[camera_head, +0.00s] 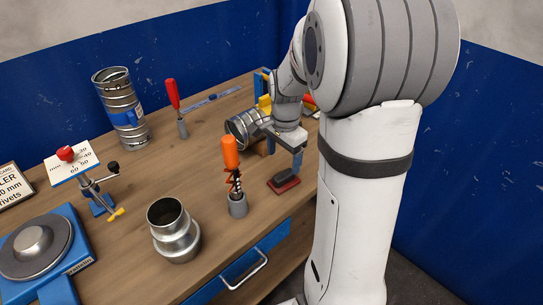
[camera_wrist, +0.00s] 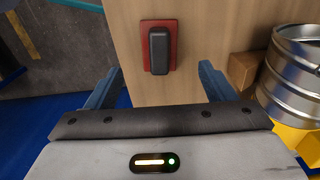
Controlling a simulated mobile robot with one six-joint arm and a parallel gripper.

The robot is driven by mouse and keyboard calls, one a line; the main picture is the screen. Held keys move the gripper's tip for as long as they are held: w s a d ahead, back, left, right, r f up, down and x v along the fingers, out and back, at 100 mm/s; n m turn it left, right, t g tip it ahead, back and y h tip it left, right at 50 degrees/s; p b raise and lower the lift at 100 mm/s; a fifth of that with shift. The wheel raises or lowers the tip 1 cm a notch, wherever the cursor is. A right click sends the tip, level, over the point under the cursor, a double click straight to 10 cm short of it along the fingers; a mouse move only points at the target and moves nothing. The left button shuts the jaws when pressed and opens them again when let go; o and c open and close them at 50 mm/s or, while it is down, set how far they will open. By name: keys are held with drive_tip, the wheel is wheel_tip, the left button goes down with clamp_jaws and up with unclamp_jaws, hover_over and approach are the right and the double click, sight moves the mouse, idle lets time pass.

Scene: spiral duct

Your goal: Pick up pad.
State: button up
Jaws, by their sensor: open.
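The pad (camera_head: 284,181) lies on the wooden table near its front edge, to the left of my arm's column in the head view. It has a red base with a dark grey block on top. In the wrist view the pad (camera_wrist: 168,46) lies ahead of my gripper, between the lines of the two fingers and apart from them. My gripper (camera_wrist: 157,82) is open and empty, with a blue finger on each side. In the head view my gripper (camera_head: 298,152) hangs above and just behind the pad, over the table.
A ribbed metal duct (camera_wrist: 297,65) lies close to the right finger, by a cardboard-coloured block (camera_wrist: 243,69). An orange-handled tool (camera_head: 231,160) stands in a grey holder left of the pad. A metal reducer (camera_head: 174,231) stands farther left. The table's front edge is near the pad.

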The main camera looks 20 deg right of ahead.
sight(284, 174)
drive_tip(key=shift+w+d+f+m, duration=0.2)
drive_tip(key=shift+w+d+m, duration=0.1)
drive_tip(key=shift+f, duration=0.35)
wheel_tip(284, 174, down, 7)
drive_tip(key=shift+s+f+p, duration=0.1)
drive_tip(key=shift+s+p, duration=0.05)
drive_tip(key=shift+p, duration=0.45)
drive_tip(key=c, duration=1.1)
